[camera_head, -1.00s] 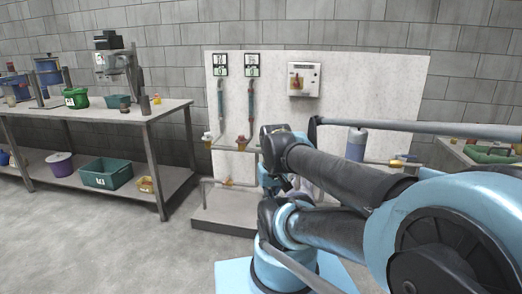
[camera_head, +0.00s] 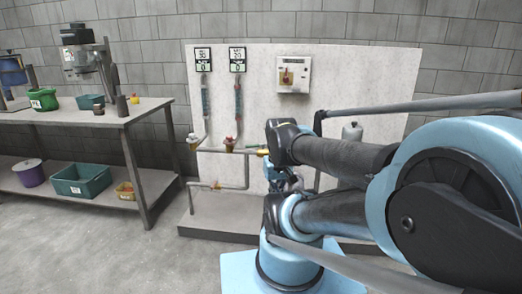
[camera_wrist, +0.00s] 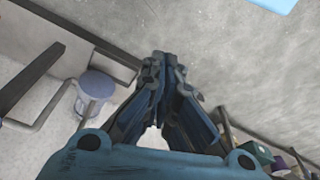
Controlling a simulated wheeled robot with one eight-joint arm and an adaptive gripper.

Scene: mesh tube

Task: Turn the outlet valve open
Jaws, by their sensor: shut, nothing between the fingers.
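In the head view, pipework runs along a pale panel. It carries a left valve (camera_head: 193,139), a middle valve (camera_head: 229,143), a lower valve (camera_head: 217,186) and a yellow piece (camera_head: 262,152) beside my arm. I cannot tell which is the outlet valve. Part of the pipework is hidden behind my arm. My gripper (camera_wrist: 164,58) is shut and empty in the wrist view, with its fingertips together above the floor. A grey cylinder (camera_wrist: 95,88) stands left of it, apart from the fingers. No valve handle shows clearly in the wrist view.
The panel (camera_head: 350,70) stands on a low plinth (camera_head: 205,223) and bears a switch box (camera_head: 293,75). A workbench (camera_head: 85,117) with tubs stands at the left. The floor (camera_head: 100,240) in front is clear. Several items lie at the wrist view's lower right.

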